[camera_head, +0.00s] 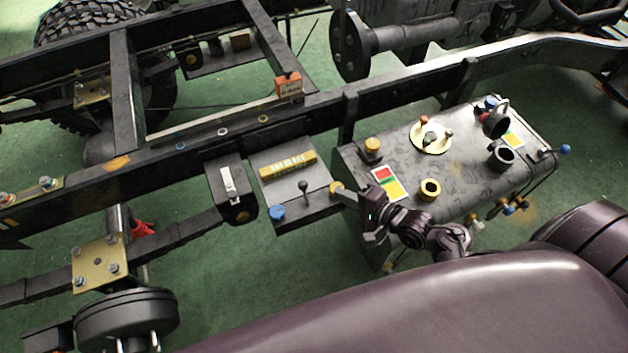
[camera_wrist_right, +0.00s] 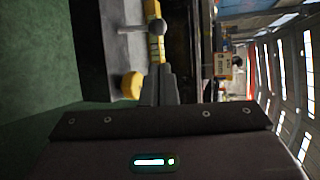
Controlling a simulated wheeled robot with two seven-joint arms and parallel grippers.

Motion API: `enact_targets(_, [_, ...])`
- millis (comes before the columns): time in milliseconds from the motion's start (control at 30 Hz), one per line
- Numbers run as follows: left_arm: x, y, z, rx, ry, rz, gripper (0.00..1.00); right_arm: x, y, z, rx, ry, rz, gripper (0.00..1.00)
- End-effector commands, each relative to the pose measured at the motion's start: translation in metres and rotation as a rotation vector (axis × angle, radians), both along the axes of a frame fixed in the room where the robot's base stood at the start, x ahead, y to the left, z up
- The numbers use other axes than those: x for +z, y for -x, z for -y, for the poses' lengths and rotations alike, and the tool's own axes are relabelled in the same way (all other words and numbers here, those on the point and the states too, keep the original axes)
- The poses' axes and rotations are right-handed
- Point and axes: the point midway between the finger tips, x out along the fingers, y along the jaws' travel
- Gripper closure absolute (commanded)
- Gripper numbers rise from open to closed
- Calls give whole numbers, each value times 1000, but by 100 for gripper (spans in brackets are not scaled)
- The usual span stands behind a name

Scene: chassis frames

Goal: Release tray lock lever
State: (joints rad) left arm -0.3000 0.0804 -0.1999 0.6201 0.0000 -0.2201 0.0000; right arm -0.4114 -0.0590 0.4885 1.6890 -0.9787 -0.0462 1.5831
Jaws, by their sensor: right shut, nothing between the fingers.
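The grey tray (camera_head: 262,161) is fixed beside the black chassis rail. A small lever with a dark ball knob (camera_head: 303,186) stands up from it. The lever's ball also shows in the right wrist view (camera_wrist_right: 156,27), beyond my fingertips. The tray carries a yellow label bar (camera_head: 288,165), a blue knob (camera_head: 277,212) and a yellow knob (camera_head: 336,188). My right gripper (camera_head: 338,191) is shut and empty, at the tray's right edge, close to the yellow knob and right of the lever, apart from it. In the right wrist view its fingers (camera_wrist_right: 159,80) are together. My left gripper is not in view.
A dark tank (camera_head: 458,165) with caps and fittings stands right of the tray. A black box (camera_head: 228,187) with a white strip sits left of it. The chassis rail (camera_head: 400,80) runs behind. Green floor is open in front of the tray.

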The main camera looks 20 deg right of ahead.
Motion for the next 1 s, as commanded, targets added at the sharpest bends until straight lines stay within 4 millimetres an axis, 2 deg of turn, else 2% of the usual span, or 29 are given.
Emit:
enact_targets(233, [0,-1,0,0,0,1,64,-1,-1,-1,1,2,0,100])
enact_targets(367, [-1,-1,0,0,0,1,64,-4,-8,-5,0,1,0,100])
enact_targets(733, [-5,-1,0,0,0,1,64,-23,-62,-35,0,3,1,100])
enact_targets(1000, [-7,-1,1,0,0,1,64,-32,-82,-46,1,5,-1,100])
